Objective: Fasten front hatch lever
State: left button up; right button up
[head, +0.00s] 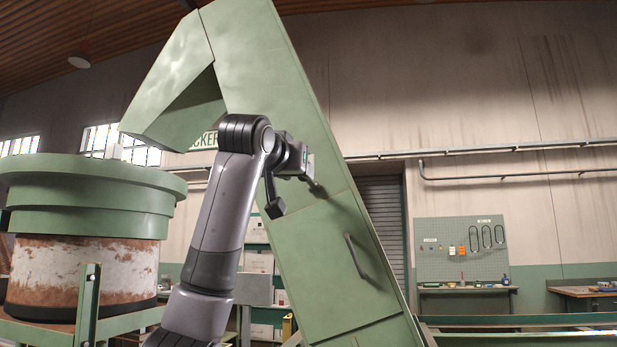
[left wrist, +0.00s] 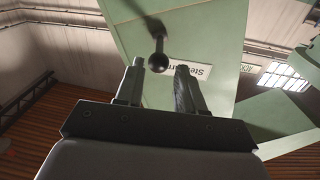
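The front hatch lever (left wrist: 158,40) is a dark rod with a round ball knob, standing out from a green panel in the left wrist view. My left gripper (left wrist: 163,72) is open. Its two fingers point at the lever, and the ball shows just ahead of the tips, nearer the left finger in that picture; nothing is gripped. In the head view my left gripper (head: 303,164) is up against the tall green inclined housing (head: 285,100), and my arm hides part of it. A lower hatch panel (head: 325,265) carries a dark bar handle (head: 355,257). My right gripper is not in view.
A green round hopper (head: 85,190) on a rusty drum stands at the left. The housing's angled green chute (head: 175,115) overhangs above my arm. A pegboard (head: 462,249) and workbench are far back at the right. A white label (left wrist: 192,68) lies behind my fingers.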

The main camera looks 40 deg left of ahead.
pick_arm(q)
jog(key=p+x, duration=0.2)
jog(key=x, duration=0.3)
jog(key=shift+w+a+r+p, duration=0.1)
jog(key=shift+w+p, duration=0.25)
jog(key=shift+w, duration=0.05)
jog(key=shift+w+a, duration=0.3)
jog(key=shift+w, duration=0.25)
grip_shut()
